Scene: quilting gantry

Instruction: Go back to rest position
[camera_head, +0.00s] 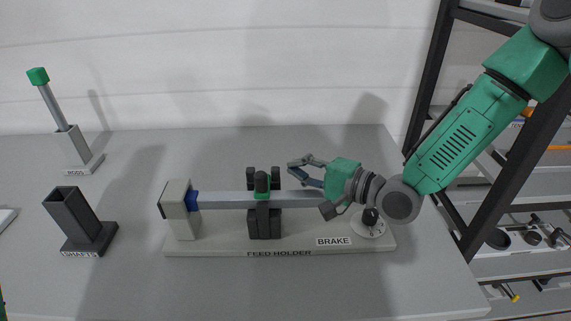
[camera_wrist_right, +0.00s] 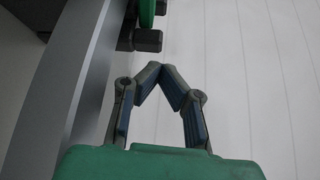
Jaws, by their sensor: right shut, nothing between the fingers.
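My right gripper (camera_head: 291,167) is over the right half of the feed holder (camera_head: 205,246), just behind the grey bar. In the right wrist view its fingertips (camera_wrist_right: 165,85) meet with nothing between them. The grey bar (camera_head: 222,200) lies level across the holder, its left end with a blue collar (camera_head: 191,201) at the beige block (camera_head: 178,210). The dark clamp with a green part (camera_head: 262,187) is around the bar's middle. The wrist view shows the bar (camera_wrist_right: 60,80) at the left, beside the gripper. My left gripper is not in view.
A brake dial (camera_head: 369,224) sits under my right wrist. The rods holder (camera_head: 80,152) with a green-topped rod (camera_head: 47,92) and an empty-looking dark shafts holder (camera_head: 77,217) stand at the left. A dark shelf frame (camera_head: 460,125) rises at the right. The front table area is clear.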

